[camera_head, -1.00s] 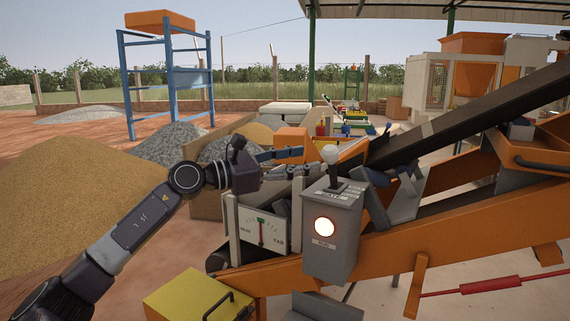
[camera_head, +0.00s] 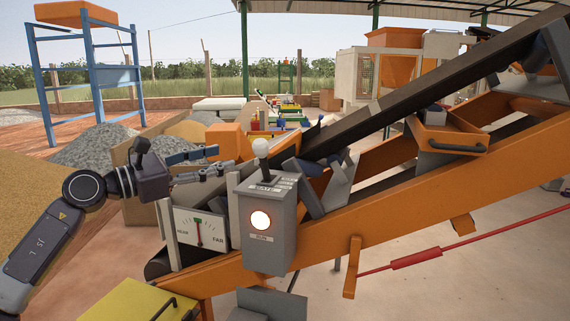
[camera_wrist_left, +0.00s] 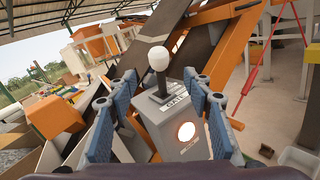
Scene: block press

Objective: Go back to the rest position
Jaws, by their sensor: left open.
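My left gripper (camera_head: 224,160) is open and empty, left of the grey control box (camera_head: 262,225) and apart from its lever. The lever has a white knob (camera_head: 260,148) and stands upright on top of the box. A round lamp on the box front glows white. In the left wrist view my two open fingers (camera_wrist_left: 160,82) appear either side of the lever knob (camera_wrist_left: 159,58), with the box beyond them. My right gripper is not seen.
A NEAR/FAR gauge (camera_head: 200,228) stands left of the box. The orange conveyor frame (camera_head: 390,228) runs up to the right. A yellow box (camera_head: 125,303) is at the lower front. Sand and gravel heaps (camera_head: 95,146) lie at left.

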